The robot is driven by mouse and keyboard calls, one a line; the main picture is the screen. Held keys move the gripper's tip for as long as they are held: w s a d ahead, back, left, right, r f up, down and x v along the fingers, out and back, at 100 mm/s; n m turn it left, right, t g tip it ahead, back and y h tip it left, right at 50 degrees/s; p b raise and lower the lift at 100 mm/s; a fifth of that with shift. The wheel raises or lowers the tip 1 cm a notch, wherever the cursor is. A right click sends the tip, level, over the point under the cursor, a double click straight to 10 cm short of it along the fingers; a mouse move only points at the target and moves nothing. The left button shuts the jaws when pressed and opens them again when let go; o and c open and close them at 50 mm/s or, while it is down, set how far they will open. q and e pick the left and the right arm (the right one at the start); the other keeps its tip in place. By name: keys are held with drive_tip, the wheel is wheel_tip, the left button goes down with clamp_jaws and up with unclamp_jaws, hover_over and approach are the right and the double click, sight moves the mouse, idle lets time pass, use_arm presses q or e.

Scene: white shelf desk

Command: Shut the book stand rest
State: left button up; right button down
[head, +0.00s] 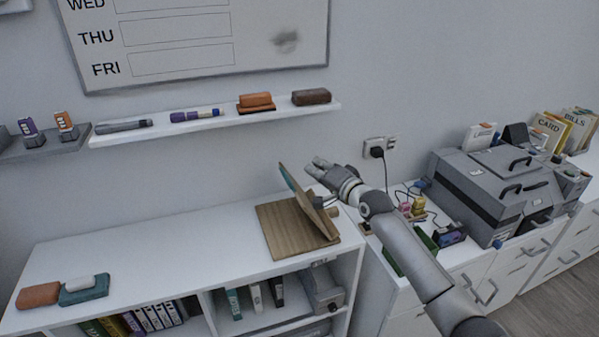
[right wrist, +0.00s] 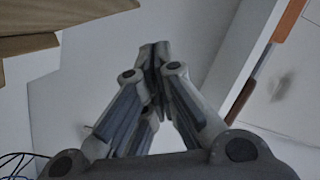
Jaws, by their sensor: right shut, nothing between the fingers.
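The wooden book stand (head: 282,232) sits on the white shelf desk near its right end. Its base lies flat, and its rest (head: 308,202) is raised and tilted up from the base. My right gripper (head: 312,165) is shut and empty, behind and above the raised rest on its right side. Whether it touches the rest cannot be told. In the right wrist view the shut fingers (right wrist: 155,55) point at the pale wall, and a wooden part of the stand (right wrist: 70,30) shows at upper left. My left gripper is not in view.
The desk top (head: 165,235) is clear left of the stand, up to the orange and teal erasers (head: 84,289) at the far left. A wall ledge (head: 215,122) with markers and erasers runs above. Cables and a grey case (head: 490,190) stand to the right.

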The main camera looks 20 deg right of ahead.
sight(300, 193)
drive_tip(key=w+a, duration=0.1)
drive_tip(key=w+a+f+p, duration=0.1)
drive_tip(key=shift+w+a+f, duration=0.2)
drive_tip(key=shift+a, duration=0.2)
drive_tip(key=shift+s+a+f+p, duration=0.1)
drive_tip(key=shift+a+f+p, duration=0.25)
drive_tip(key=shift+a, duration=0.25)
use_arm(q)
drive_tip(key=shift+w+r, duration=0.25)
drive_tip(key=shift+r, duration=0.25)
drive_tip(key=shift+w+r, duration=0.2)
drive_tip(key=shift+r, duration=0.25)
use_arm(e)
drive_tip(key=shift+f, duration=0.1)
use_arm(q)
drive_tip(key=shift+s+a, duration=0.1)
use_arm(e)
drive_tip(key=shift+a+f, duration=0.1)
drive_tip(key=shift+a, duration=0.1)
